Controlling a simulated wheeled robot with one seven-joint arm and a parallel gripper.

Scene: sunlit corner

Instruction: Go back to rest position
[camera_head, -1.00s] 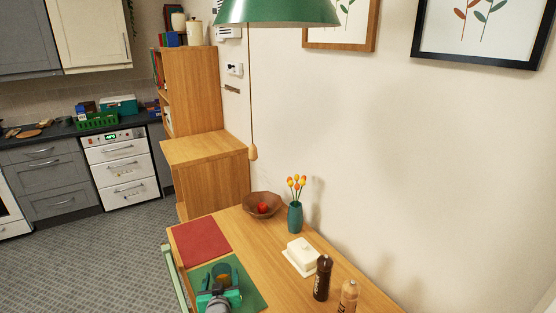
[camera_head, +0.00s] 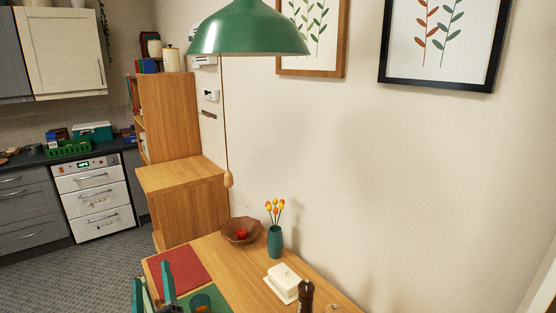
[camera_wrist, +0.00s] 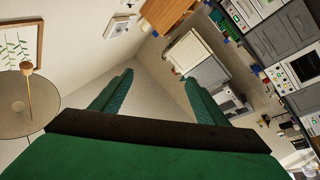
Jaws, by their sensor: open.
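My gripper (camera_head: 153,284) is at the bottom left of the head view, beside the table's left part, with its two teal fingers pointing up and apart. In the wrist view my gripper (camera_wrist: 158,80) is open, with nothing between the fingers.
The wooden table (camera_head: 235,270) holds a red placemat (camera_head: 185,264), a bowl (camera_head: 240,236) with a red fruit, a tulip vase (camera_head: 275,242), a butter dish (camera_head: 284,280) and a dark mill (camera_head: 305,296). A green lamp (camera_head: 248,30) hangs above. Open floor (camera_head: 105,262) lies left.

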